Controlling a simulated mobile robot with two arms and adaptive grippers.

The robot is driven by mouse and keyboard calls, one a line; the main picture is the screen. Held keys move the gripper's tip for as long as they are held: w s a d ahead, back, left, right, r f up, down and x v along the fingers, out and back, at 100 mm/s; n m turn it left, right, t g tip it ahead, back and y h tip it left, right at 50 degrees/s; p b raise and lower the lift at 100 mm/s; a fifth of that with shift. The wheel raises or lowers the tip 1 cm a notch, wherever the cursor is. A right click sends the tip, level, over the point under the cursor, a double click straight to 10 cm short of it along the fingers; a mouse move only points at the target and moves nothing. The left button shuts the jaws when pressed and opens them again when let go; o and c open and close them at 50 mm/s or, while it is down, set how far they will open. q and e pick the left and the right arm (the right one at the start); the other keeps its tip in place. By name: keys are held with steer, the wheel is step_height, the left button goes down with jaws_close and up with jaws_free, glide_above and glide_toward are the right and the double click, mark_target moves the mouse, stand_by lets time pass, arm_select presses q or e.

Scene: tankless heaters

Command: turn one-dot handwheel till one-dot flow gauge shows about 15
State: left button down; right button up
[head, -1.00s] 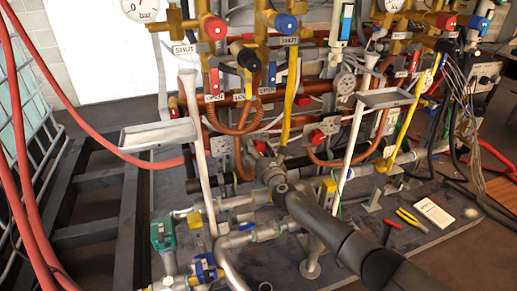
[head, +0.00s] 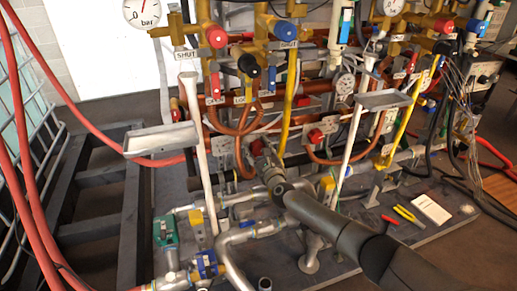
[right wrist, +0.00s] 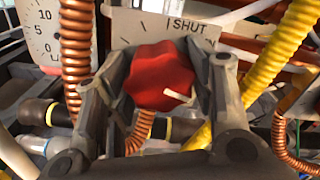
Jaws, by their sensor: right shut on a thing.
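A red lobed handwheel (right wrist: 160,78) sits in front of a white plate (right wrist: 190,24) marked SHUT in the right wrist view. My right gripper (right wrist: 160,92) has a finger on each side of the handwheel and is shut on it. A small white pointer shows at the wheel's lower right. A white gauge (right wrist: 42,28) with 10, 5 and 0 on its scale stands at the left, partly cut off; I cannot make out its reading. Dot marks are not visible. My left gripper is not in view.
Copper coils (right wrist: 76,45) and a yellow hose (right wrist: 266,55) run close beside the fingers. Other red handwheels (head: 315,136) and a blue one (head: 285,32) are nearby. A grey tray (head: 160,139) stands at the left. Pliers (head: 405,214) lie on the base plate.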

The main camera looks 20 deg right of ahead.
steer(key=shift+f, duration=0.2)
stand_by(0.3)
steer(key=o, duration=0.7)
steer(key=shift+o, duration=0.2)
steer(key=shift+r, duration=0.1)
